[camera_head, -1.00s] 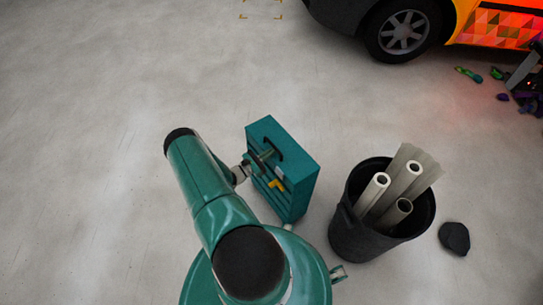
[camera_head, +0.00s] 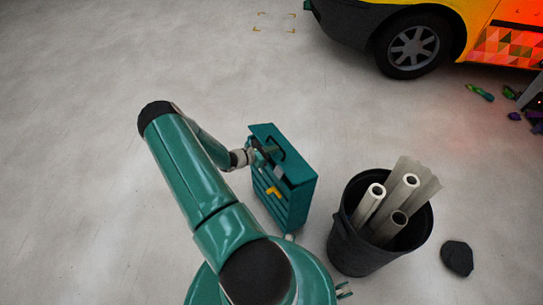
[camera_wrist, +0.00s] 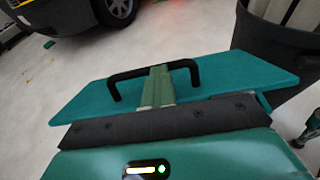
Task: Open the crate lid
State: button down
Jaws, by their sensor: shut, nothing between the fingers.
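The teal crate (camera_head: 290,205) stands on the floor just beyond my base, with a yellow part on its front. Its lid (camera_head: 262,131) appears tilted, the front edge a little off the body. In the wrist view the lid (camera_wrist: 225,75) is a flat teal plate with a black handle (camera_wrist: 122,76). My gripper (camera_head: 268,151) is at the lid by the handle. In the wrist view its shut fingers (camera_wrist: 159,76) reach over the lid to the handle's bar. Whether they touch the handle, and where the tips end, I cannot tell.
A black bin (camera_head: 365,250) with several pale rolls (camera_head: 400,195) stands close right of the crate. A yellow and orange vehicle (camera_head: 430,40) is at the top right. The floor to the left is clear.

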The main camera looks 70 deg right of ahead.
jog(key=s+d+r+t+y, duration=0.2)
jog(key=d+r+y, duration=0.1)
jog(key=shift+s+r, duration=0.15)
jog(key=shift+s, duration=0.2)
jog(key=s+d+r+t+y, duration=0.2)
jog(key=s+d, duration=0.4)
jog(key=d, duration=0.1)
jog(key=shift+d+r+t, duration=0.15)
jog(key=shift+d+t, duration=0.15)
jog(key=shift+d, duration=0.05)
jog(key=shift+r, duration=0.1)
dwell(0.4)
